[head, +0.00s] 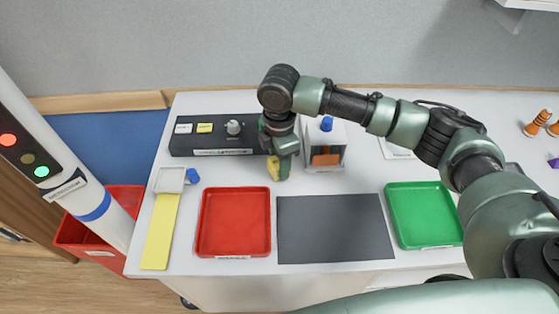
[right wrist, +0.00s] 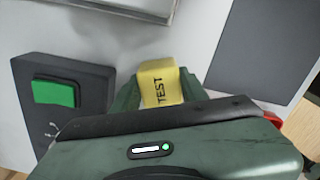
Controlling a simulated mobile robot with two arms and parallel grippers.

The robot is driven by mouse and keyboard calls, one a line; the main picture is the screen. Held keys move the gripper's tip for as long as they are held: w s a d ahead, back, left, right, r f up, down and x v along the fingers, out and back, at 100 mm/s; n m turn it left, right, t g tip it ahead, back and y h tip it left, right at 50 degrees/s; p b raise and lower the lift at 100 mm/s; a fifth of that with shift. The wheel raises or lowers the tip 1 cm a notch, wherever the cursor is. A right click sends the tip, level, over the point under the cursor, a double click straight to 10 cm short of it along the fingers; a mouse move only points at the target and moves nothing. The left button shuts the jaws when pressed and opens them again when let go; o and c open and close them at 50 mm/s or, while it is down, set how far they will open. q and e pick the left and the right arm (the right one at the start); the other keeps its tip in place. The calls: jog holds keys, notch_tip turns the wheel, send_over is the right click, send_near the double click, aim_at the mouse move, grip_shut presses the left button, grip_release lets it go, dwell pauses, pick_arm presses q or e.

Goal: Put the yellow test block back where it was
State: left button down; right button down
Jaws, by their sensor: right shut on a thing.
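My right gripper (head: 279,172) is shut on the yellow test block (head: 273,168), just in front of the right end of the dark control box (head: 215,140). In the right wrist view, the block (right wrist: 161,84) sits between the fingers (right wrist: 150,92) with its "TEST" lettering showing. Whether the block touches the table cannot be told. My left gripper is not in view.
A clear case (head: 325,143) with a blue knob stands right of the gripper. A red tray (head: 202,225), dark mat (head: 335,230) and green tray (head: 425,215) lie in front. The wrist view shows a green panel (right wrist: 53,93) on the dark box.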

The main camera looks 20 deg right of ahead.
jog(key=shift+f, duration=0.2)
jog(key=shift+f, duration=0.15)
jog(key=c, duration=0.8)
grip_release()
jog(key=shift+o, duration=0.2)
notch_tip(320, 180, up, 12)
jog(key=b, duration=0.2)
jog(key=shift+r, duration=0.2)
